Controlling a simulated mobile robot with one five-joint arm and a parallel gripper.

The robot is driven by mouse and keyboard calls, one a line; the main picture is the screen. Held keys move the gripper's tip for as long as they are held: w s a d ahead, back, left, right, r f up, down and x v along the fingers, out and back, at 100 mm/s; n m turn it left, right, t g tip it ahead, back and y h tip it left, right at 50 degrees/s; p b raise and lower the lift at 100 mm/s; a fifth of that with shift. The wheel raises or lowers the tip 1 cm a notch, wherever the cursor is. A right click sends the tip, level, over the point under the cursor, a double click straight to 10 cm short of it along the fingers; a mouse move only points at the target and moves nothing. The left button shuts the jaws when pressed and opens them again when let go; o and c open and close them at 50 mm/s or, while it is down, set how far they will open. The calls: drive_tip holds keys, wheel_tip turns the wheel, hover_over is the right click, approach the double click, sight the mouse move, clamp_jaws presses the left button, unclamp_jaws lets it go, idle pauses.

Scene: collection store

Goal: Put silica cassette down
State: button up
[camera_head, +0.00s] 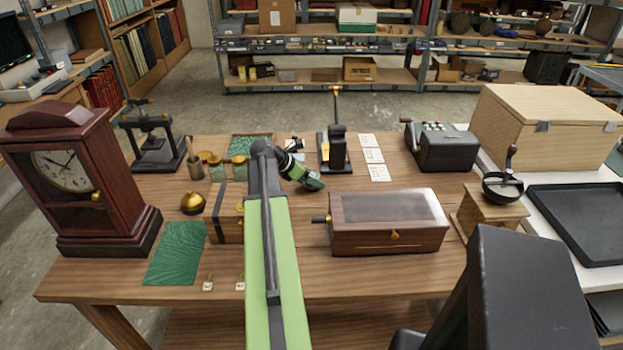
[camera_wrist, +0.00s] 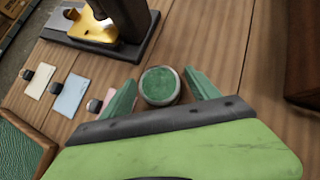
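The silica cassette (camera_wrist: 160,86) is a small round piece with a green top and a pale rim. In the wrist view it sits between the two green fingertips of my gripper (camera_wrist: 160,78). The fingers flank it closely on both sides; whether they press on it is not clear. Wooden table top shows around it. In the head view my gripper (camera_head: 315,184) is low over the middle of the wooden table (camera_head: 120,275), and the cassette is not distinguishable there. Whether the cassette touches the table is unclear.
A wooden box with a glass lid (camera_head: 388,243) stands just right of my arm. A black stand (camera_head: 337,150) and white cards (camera_head: 372,155) are behind my gripper. A clock (camera_head: 75,185) stands far left.

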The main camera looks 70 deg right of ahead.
drive_tip(key=shift+r, duration=0.2)
drive_tip(key=p+v, duration=0.9)
drive_tip(key=v, duration=0.3)
